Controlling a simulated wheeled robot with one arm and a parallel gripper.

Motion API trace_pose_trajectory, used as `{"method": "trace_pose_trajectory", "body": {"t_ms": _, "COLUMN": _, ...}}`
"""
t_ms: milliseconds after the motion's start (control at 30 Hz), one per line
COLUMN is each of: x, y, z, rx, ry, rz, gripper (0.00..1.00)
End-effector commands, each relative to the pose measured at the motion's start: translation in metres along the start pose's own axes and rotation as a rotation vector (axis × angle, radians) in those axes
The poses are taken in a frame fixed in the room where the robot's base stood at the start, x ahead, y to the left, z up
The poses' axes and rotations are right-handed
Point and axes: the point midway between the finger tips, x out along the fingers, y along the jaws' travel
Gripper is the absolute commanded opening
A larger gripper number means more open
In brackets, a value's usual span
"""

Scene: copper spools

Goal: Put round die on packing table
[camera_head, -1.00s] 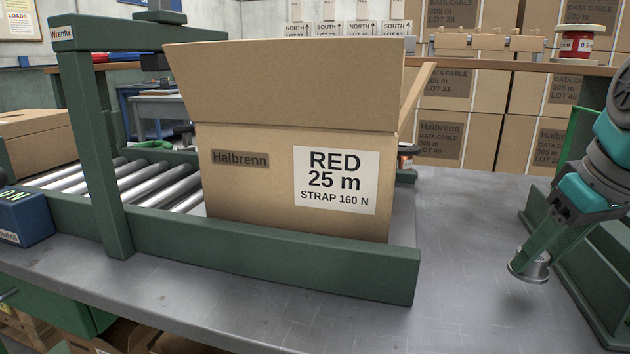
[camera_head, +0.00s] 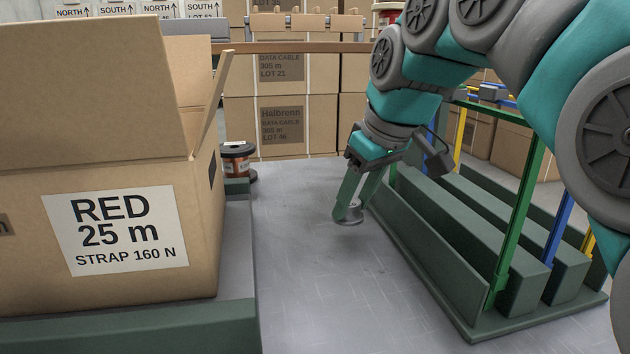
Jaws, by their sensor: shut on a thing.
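The round die (camera_head: 349,213) is a small silvery metal disc-like piece at the tips of my gripper (camera_head: 350,203). My gripper points down, with green fingers shut on the die. The die is at or just above the grey top of the packing table (camera_head: 330,290); I cannot tell whether it touches. It is on the bare strip between the open carton and the green rack.
An open carton (camera_head: 110,200) labelled RED 25 m stands at the left behind a green rail (camera_head: 130,330). A dark-flanged spool (camera_head: 238,162) is beyond it. A green slotted rack (camera_head: 440,240) with coloured posts stands close right of my gripper. The table's middle is clear.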

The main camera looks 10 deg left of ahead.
Motion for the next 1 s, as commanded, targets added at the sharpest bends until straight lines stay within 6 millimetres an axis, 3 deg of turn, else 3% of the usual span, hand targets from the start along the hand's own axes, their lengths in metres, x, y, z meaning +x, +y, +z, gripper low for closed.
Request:
{"method": "trace_pose_trajectory", "body": {"t_ms": 200, "x": 0.013, "y": 0.019, "z": -0.037, "rx": 0.000, "ry": -0.002, "rz": -0.001, "gripper": 0.00}}
{"method": "trace_pose_trajectory", "body": {"t_ms": 700, "x": 0.041, "y": 0.057, "z": -0.107, "rx": -0.001, "ry": -0.001, "rz": -0.001, "gripper": 0.00}}
{"method": "trace_pose_trajectory", "body": {"t_ms": 1000, "x": 0.051, "y": 0.066, "z": -0.123, "rx": -0.001, "ry": 0.000, "rz": 0.000, "gripper": 0.00}}
